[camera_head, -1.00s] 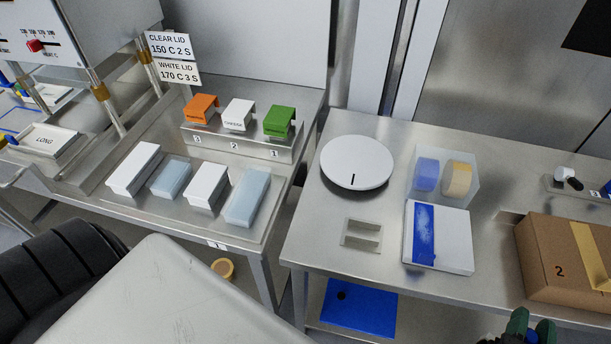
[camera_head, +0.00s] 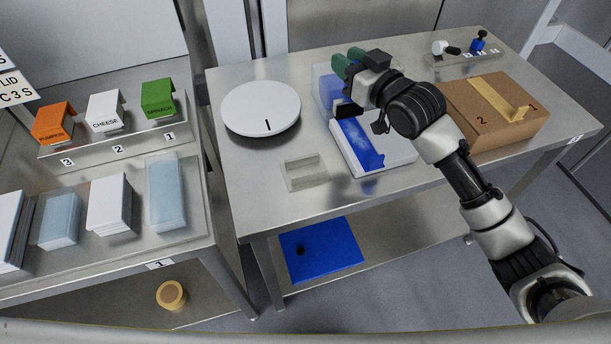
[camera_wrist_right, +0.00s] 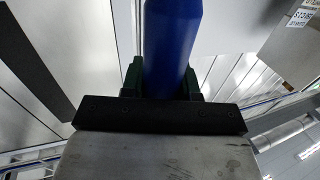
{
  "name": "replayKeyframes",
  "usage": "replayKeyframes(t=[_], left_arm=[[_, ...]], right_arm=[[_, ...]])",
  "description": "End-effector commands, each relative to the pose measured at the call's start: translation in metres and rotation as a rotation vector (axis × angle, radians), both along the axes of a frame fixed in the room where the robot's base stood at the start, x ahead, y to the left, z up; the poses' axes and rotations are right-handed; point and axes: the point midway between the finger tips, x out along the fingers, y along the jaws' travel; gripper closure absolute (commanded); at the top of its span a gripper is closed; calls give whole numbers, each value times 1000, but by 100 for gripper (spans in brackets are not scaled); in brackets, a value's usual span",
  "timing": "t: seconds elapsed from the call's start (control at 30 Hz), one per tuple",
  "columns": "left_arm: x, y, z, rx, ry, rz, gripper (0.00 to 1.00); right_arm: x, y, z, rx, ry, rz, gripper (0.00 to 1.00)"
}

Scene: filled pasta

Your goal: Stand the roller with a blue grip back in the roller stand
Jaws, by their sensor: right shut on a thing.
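My right gripper (camera_head: 347,60) is raised over the back of the right table, above the clear bin. In the right wrist view its dark green fingers (camera_wrist_right: 160,80) are shut on a blue cylindrical grip (camera_wrist_right: 171,40), which fits the roller. The grip runs out past the top edge of that view, so its far end is hidden. In the head view the roller cannot be made out clearly at the gripper. A small grey open frame (camera_head: 288,180) lies on the table in front, empty; I cannot tell if it is the roller stand. My left gripper is out of view.
A round white plate (camera_head: 260,100) is left of the arm. A white box with a blue band (camera_head: 400,152) lies under it. A cardboard box (camera_head: 490,125) is to the right.

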Motion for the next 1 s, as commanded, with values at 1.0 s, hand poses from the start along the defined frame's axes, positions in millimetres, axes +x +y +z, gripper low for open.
replayKeyframes(t=[1.0], left_arm=[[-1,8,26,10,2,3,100]], right_arm=[[-67,89,-97,0,3,2,94]])
